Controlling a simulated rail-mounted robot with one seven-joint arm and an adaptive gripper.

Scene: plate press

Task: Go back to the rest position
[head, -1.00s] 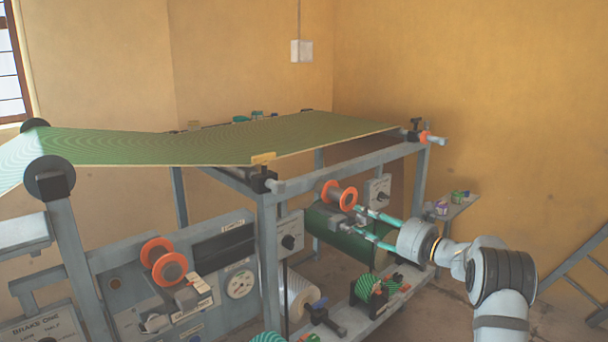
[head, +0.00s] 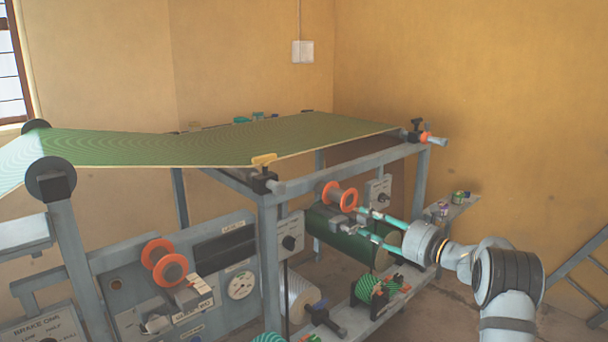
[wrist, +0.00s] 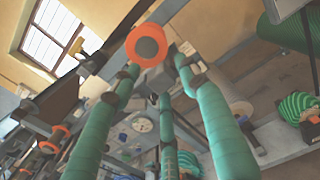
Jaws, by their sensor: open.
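My gripper (head: 361,221) has long teal fingers and reaches left from my arm into the right side of the machine frame. Its fingers are spread apart with nothing between them. An orange-flanged spool (head: 339,196) sits just beyond the fingertips, near the upper finger in the head view. In the wrist view the orange spool (wrist: 146,46) shows ahead, between and above the teal fingers. I cannot tell from the views whether a finger touches it.
The grey machine frame (head: 268,250) and the green web (head: 215,147) stand around and above my gripper. A lower shelf (head: 375,318) holds green striped rolls (head: 368,289). A small side shelf (head: 462,207) holds little items.

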